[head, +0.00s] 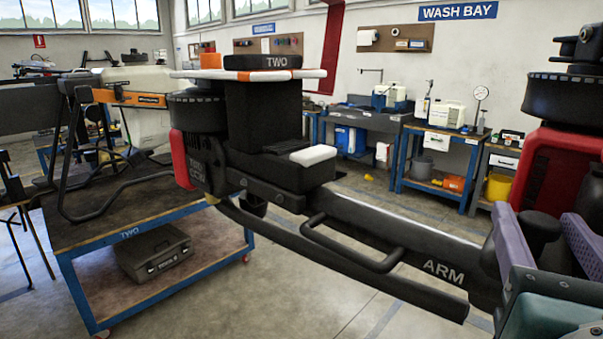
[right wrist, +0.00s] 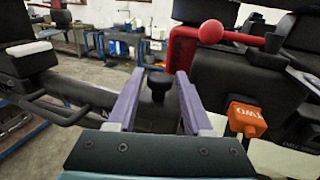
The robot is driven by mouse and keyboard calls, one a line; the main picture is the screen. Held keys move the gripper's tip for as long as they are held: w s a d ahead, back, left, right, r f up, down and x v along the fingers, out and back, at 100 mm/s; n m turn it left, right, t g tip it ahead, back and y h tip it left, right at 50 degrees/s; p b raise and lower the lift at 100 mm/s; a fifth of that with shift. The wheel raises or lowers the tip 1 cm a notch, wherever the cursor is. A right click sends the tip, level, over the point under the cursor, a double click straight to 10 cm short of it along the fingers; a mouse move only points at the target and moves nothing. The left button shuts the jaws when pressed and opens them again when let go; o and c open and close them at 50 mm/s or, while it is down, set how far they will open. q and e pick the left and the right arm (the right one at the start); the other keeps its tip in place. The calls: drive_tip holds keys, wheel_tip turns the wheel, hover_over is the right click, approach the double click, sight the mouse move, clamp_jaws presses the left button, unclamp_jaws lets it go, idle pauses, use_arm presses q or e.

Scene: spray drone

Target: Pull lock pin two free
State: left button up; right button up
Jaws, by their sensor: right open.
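A black round-topped knob (head: 538,226), which looks like the lock pin, stands on the black drone arm (head: 415,252) marked ARM, at the right of the head view. In the right wrist view the knob (right wrist: 158,82) shows ahead between the fingers. My right gripper (head: 535,214) is open, its two purple fingers on either side of the knob's line. I cannot tell whether they touch it. No pin shaft shows. My left gripper is out of view.
A red lever with a ball end (right wrist: 212,32) stands beyond the right finger. A black grab bar (head: 350,245) runs along the drone arm. A blue-edged cart (head: 100,230) marked TWO stands at left. Workbenches (head: 435,160) line the far wall; open floor lies between.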

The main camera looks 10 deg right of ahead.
drive_tip(key=shift+p+x, duration=0.3)
drive_tip(key=shift+x, duration=1.8)
clamp_jaws()
